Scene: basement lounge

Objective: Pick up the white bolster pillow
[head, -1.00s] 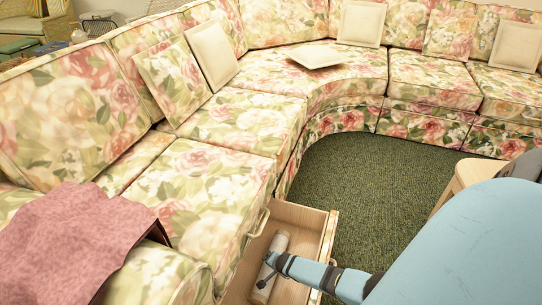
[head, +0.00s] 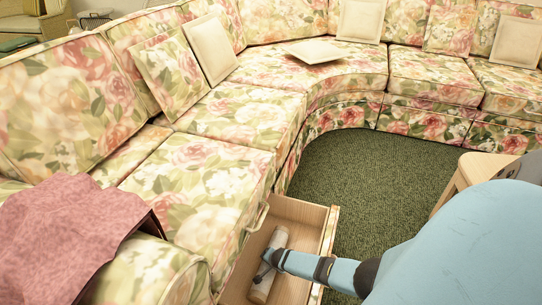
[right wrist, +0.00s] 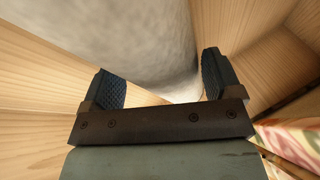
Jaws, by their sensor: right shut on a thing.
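The white bolster pillow (head: 279,238) lies lengthwise in the open wooden drawer (head: 298,212) under the sofa. In the right wrist view the pillow (right wrist: 130,40) is a large pale, rough-textured cylinder. My right gripper (head: 267,263) reaches down into the drawer and is shut on the pillow around its middle. In the right wrist view one finger of the gripper (right wrist: 160,82) is on each side of it. The arm hides part of the pillow in the head view. My left gripper is not in view.
The drawer's wooden walls (right wrist: 35,75) stand close around the gripper. The floral sofa (head: 225,180) curves along the left and back, with loose cushions (head: 209,48) on it. A pink cloth (head: 80,235) drapes the near sofa arm. Green carpet (head: 370,185) is clear beyond the drawer.

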